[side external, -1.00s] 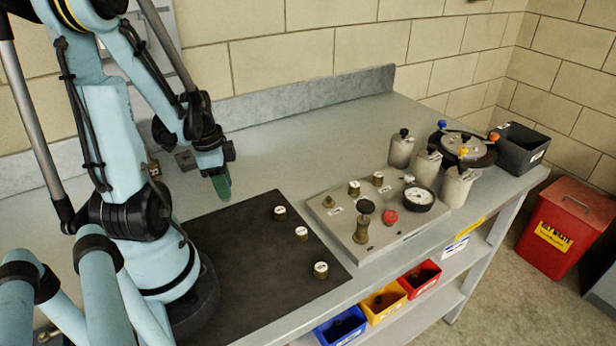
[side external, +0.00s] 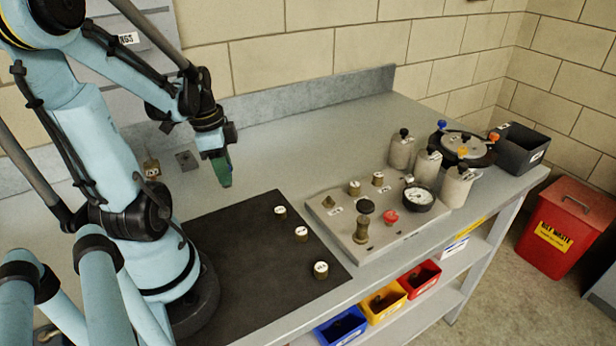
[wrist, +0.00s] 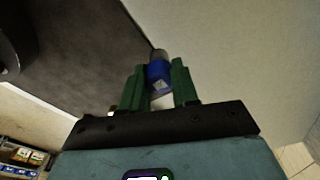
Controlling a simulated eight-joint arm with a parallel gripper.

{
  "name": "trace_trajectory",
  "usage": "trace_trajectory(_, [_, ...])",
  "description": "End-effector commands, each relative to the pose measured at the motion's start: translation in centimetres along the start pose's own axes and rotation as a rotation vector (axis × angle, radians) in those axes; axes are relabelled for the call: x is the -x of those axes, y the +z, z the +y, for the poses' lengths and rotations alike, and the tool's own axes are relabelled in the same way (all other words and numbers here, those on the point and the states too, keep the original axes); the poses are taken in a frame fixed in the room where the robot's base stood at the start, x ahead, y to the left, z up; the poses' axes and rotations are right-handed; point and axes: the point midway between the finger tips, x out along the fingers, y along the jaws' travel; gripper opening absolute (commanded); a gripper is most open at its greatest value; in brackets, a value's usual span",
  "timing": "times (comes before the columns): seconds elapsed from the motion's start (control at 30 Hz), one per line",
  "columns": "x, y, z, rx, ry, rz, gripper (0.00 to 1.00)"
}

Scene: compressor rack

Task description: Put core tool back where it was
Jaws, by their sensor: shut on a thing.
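My gripper (side external: 222,176) is above the bench, behind the back edge of the dark mat. In the wrist view, its green fingers (wrist: 160,86) are shut on a blue tool with a grey metal end (wrist: 158,72), which looks like the core tool. The tool sits between the fingertips, with its grey end pointing away from the wrist. In the side external view the fingers hide the tool.
The dark mat (side external: 240,245) bears several small brass fittings. Right of it stands a grey manifold plate (side external: 335,220) with a gauge (side external: 418,199) and knobs. Several canisters stand further right.

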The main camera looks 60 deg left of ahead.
Motion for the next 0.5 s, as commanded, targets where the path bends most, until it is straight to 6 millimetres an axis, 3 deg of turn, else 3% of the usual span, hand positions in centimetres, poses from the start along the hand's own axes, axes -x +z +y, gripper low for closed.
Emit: trace_trajectory(0.5, [4.2, -6.2, 6.3, -0.007, 0.000, 0.000, 0.00])
